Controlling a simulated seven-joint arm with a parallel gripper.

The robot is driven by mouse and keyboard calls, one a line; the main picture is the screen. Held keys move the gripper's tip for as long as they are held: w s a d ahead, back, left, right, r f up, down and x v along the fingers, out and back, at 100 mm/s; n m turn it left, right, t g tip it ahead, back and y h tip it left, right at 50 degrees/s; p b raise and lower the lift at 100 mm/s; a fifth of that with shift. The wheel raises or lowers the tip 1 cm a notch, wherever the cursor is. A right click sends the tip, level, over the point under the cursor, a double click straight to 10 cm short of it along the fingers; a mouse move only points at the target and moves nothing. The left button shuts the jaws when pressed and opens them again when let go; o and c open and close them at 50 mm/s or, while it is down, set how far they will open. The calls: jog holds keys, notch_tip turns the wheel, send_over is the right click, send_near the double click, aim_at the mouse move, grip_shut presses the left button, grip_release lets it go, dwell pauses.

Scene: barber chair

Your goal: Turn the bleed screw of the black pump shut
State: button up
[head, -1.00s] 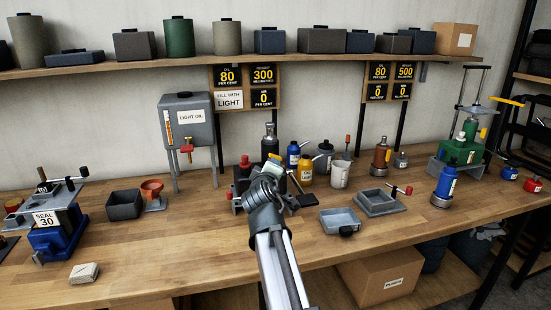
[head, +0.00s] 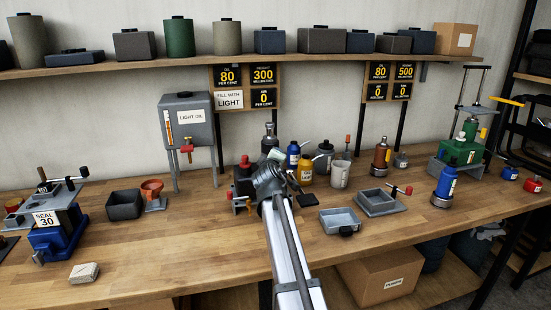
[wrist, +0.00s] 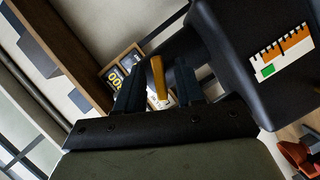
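The black pump (head: 243,185) stands on the bench in the middle of the head view, with a red knob on top. The wrist end of my arm covers its right side. In the wrist view, a dark body with an orange and green level gauge (wrist: 285,52) fills the upper right. A yellow tab (wrist: 159,78), which looks like the bleed screw's handle, shows between the two dark fingers of my gripper (wrist: 158,88). The fingers are apart, with a gap visible on both sides of the tab. The fingertips are hidden in the head view.
Blue and yellow bottles (head: 306,172) and a pale mug (head: 340,175) stand close right of my wrist. A grey tray (head: 339,221) lies to the right. The light oil tank (head: 187,122) stands behind left.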

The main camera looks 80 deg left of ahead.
jog(key=shift+w+a+f, duration=0.15)
jog(key=shift+w+a, duration=0.05)
jog(key=shift+a, duration=0.25)
jog(key=shift+c, duration=0.2)
grip_shut()
